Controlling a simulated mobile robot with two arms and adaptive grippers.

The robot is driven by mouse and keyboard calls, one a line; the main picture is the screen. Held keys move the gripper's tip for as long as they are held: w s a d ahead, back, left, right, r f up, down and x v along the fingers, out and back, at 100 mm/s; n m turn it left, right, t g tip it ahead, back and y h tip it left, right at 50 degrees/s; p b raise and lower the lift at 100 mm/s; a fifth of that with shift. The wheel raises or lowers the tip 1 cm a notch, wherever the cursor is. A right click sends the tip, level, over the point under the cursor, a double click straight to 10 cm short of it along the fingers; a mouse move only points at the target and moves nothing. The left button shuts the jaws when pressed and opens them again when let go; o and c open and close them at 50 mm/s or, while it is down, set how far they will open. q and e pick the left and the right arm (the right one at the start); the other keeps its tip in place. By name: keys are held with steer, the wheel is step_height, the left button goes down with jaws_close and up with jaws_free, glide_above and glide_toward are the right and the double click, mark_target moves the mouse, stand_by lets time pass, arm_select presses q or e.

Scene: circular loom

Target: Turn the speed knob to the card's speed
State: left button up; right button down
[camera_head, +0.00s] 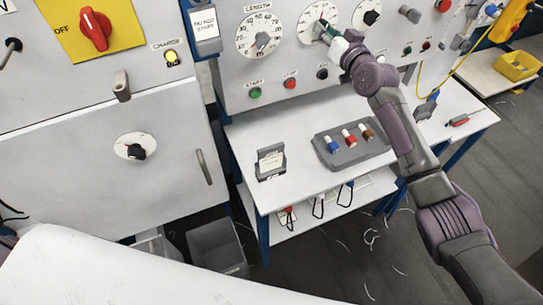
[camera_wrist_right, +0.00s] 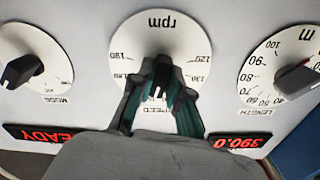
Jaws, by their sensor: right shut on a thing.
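The speed dial (camera_wrist_right: 158,40) is a white disc marked rpm, with numbers such as 120 and 130 around its rim, in the right wrist view. In the head view the speed dial (camera_head: 318,13) is at the top of the panel, partly behind my gripper. My right gripper (camera_wrist_right: 160,88) is shut on the dark speed knob (camera_wrist_right: 161,75), one finger on each side. The fingers hide much of the knob, so its exact setting cannot be read. A small card in a dark stand (camera_head: 270,161) stands on the white table; its print is too small to read. My left gripper is not in view.
The length dial (camera_head: 262,38) and mode dial (camera_wrist_right: 22,70) flank the speed dial. Red displays (camera_wrist_right: 240,142) sit near the dials. Green and red buttons (camera_head: 255,93) lie below. A grey tray (camera_head: 330,153) with coloured pegs rests on the table (camera_head: 310,187).

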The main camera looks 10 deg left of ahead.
steer(key=c, duration=1.1)
jaws_free()
steer(key=p+v, duration=0.1)
steer(key=v, duration=0.6)
steer(key=shift+p, duration=0.3)
